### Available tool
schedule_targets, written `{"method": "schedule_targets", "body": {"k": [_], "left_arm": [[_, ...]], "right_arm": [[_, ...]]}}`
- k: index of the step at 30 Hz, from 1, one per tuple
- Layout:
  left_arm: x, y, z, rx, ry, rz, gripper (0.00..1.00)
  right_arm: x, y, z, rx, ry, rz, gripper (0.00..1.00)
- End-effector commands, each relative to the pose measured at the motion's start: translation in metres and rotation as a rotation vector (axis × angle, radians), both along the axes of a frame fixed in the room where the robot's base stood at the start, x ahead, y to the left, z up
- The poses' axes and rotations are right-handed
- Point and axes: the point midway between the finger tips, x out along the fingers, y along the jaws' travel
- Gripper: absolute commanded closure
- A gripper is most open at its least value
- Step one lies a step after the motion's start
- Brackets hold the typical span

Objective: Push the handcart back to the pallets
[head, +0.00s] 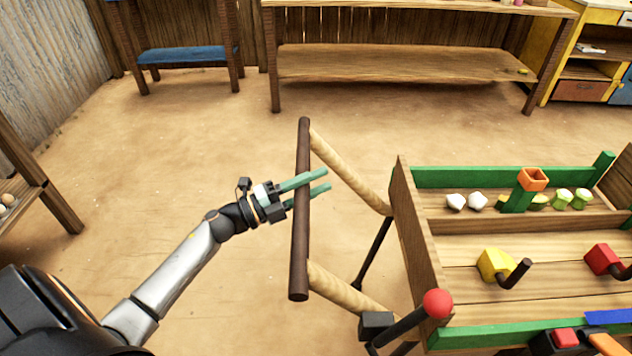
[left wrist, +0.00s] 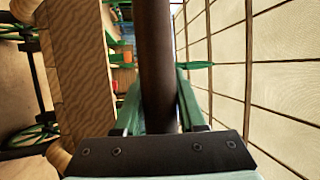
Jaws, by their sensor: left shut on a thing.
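The handcart (head: 418,229) stands at the right in the head view, a wooden bed with green rails. Its dark handle bar (head: 300,250) is held out to the left on two pale wooden arms. My left gripper (head: 308,183) is shut around the middle of this bar, one finger on each side. In the left wrist view the bar (left wrist: 157,60) runs between the green fingers (left wrist: 157,105). My right gripper is not in view. I cannot make out any pallets.
Yellow (head: 492,265) and red (head: 602,260) blocks and small pale pieces lie in the cart. A red-knobbed lever (head: 437,304) rises at its near corner. The sandy floor left of the cart is clear.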

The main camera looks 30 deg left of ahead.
Motion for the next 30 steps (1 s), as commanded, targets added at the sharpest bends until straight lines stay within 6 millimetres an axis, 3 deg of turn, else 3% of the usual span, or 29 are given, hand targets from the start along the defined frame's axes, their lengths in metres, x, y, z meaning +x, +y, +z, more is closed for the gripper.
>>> {"method": "schedule_targets", "body": {"k": [11, 30], "left_arm": [[0.004, -0.007, 0.000, 0.000, 0.000, -0.001, 1.00], [0.065, -0.108, 0.002, -0.001, -0.005, -0.005, 1.00]], "right_arm": [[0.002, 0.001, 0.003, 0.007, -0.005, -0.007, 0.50], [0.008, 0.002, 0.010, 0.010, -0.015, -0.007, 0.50]]}}
